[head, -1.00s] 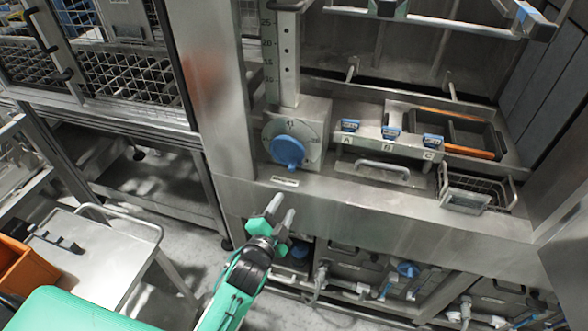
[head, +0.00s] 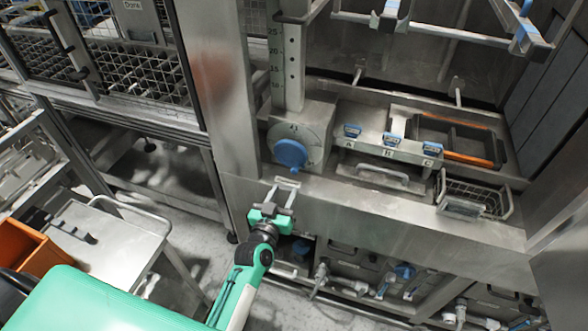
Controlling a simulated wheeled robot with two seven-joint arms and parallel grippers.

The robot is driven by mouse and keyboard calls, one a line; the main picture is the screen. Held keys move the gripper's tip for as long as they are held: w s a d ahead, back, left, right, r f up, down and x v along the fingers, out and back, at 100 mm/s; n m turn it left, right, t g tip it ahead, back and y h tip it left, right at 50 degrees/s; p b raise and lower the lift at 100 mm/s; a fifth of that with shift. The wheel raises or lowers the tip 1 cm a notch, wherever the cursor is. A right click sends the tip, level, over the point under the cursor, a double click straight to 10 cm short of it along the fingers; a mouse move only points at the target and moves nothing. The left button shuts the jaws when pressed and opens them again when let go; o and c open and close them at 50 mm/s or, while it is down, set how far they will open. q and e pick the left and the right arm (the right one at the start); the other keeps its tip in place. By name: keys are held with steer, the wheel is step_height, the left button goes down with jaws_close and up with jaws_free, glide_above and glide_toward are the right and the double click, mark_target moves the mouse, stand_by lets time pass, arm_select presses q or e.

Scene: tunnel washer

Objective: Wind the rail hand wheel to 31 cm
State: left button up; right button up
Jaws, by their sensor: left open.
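The rail hand wheel is a blue round knob (head: 291,154) on a grey dial plate (head: 313,133) at the foot of the upright rail. The rail's scale (head: 275,60) carries numbers from about 10 up to 25 and runs out of the top of the head view. My left gripper (head: 284,186) is just below the blue knob in the picture, open and empty, its two fingers pointing up toward it. It appears apart from the knob. The dial's small markings are too small to read surely. My right gripper is not in view.
Blue-topped levers marked A, B and C (head: 394,139) stand right of the wheel. A wire basket (head: 475,198) sits further right. The steel front ledge (head: 360,205) runs below the wheel. A cart with an orange bin (head: 35,255) stands at lower left.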

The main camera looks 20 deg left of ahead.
mark_target(294, 173)
arm_select(q)
steer(key=w+p, duration=0.2)
steer(key=w, duration=0.7)
steer(key=shift+d, duration=0.15)
jaws_close()
jaws_free()
stand_by(0.3)
